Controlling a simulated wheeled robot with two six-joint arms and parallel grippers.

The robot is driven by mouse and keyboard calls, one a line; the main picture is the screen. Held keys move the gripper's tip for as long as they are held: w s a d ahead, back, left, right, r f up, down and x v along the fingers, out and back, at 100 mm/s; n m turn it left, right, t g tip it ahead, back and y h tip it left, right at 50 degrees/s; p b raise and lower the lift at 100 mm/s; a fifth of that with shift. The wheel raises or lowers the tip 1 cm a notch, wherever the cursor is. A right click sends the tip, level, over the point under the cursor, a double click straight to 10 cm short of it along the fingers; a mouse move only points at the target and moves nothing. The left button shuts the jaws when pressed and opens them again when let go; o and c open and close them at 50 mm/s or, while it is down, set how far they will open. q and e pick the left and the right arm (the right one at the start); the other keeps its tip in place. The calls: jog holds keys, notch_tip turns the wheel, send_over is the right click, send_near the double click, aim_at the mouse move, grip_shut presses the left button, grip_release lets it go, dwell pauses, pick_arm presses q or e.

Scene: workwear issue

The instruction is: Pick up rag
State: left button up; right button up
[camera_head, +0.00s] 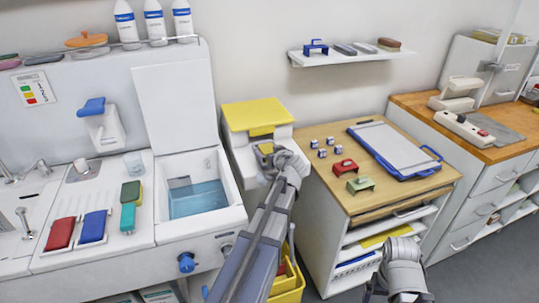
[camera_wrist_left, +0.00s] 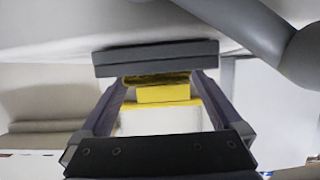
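No separate loose rag can be made out for certain. A small yellow piece (camera_head: 265,148), possibly the rag, shows at the front of a white stand with a yellow top (camera_head: 255,115). My left gripper (camera_head: 268,158) is at this yellow piece and partly covers it. In the left wrist view, my left gripper (camera_wrist_left: 160,88) has its fingers wide apart, with a yellow piece (camera_wrist_left: 167,93) showing between them. I cannot tell whether they touch it. My right arm (camera_head: 402,272) shows at the bottom right, and its fingers cannot be made out.
A sink basin with blue water (camera_head: 198,199) is left of my left arm. A wooden-topped cabinet (camera_head: 320,180) with a blue clipboard (camera_head: 395,150) and small red and green clamps stands right. A yellow bin (camera_head: 287,285) is below. A dark grey bar (camera_wrist_left: 155,58) crosses the left wrist view.

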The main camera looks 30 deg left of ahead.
pick_arm(q)
jog(key=c, duration=1.3)
notch_tip(320, 180, up, 10)
jog(key=p, duration=1)
